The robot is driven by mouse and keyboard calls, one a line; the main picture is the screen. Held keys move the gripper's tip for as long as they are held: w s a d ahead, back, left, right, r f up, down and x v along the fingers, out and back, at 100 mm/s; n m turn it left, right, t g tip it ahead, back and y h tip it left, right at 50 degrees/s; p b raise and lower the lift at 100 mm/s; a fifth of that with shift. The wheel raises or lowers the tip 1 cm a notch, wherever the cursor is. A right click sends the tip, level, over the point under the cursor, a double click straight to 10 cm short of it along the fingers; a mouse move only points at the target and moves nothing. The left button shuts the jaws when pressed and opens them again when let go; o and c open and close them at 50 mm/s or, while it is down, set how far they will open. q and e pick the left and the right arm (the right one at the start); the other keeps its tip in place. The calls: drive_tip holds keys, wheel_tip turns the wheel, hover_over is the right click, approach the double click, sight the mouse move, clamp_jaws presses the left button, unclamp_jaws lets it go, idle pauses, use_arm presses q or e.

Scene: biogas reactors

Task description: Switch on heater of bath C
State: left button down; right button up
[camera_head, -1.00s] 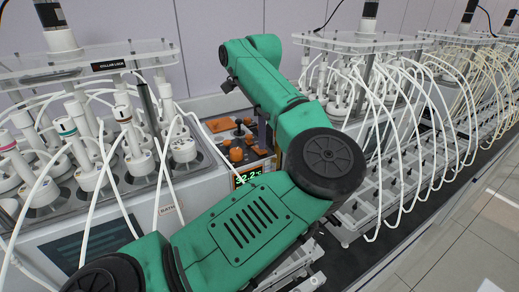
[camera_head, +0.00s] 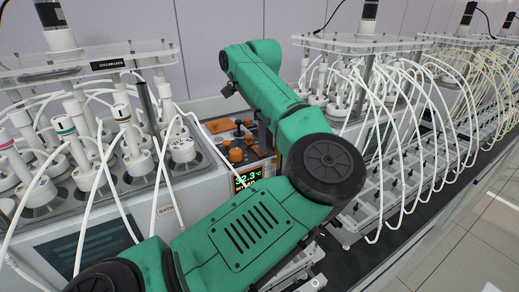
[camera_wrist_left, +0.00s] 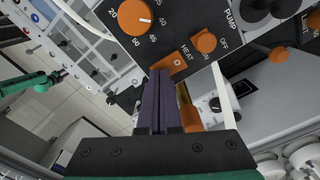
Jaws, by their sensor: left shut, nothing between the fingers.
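The heater switch (camera_wrist_left: 175,63) is an orange rocker marked HEAT and ON in the left wrist view. It sits on a dark panel below an orange dial (camera_wrist_left: 145,20). My left gripper (camera_wrist_left: 160,78) is shut and empty, its purple fingertips right at the switch's lower left edge; I cannot tell if they touch. In the head view the gripper (camera_head: 262,132) is at the orange control panel, partly behind my green arm. The bath's display (camera_head: 246,179) reads 32.3 °C with a blurred orange line below. The bath's label (camera_head: 166,210) shows BATH; its letter is hidden.
Reactor vessels (camera_head: 130,150) with white hoses stand left of the panel. More hosed racks (camera_head: 365,44) stand right. The tiled aisle (camera_head: 470,250) is clear.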

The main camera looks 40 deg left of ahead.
use_arm(q)
wheel_tip(320, 180, up, 7)
drive_tip(key=p, duration=0.4)
drive_tip(key=shift+p, duration=0.4)
drive_tip(key=shift+f, duration=0.1)
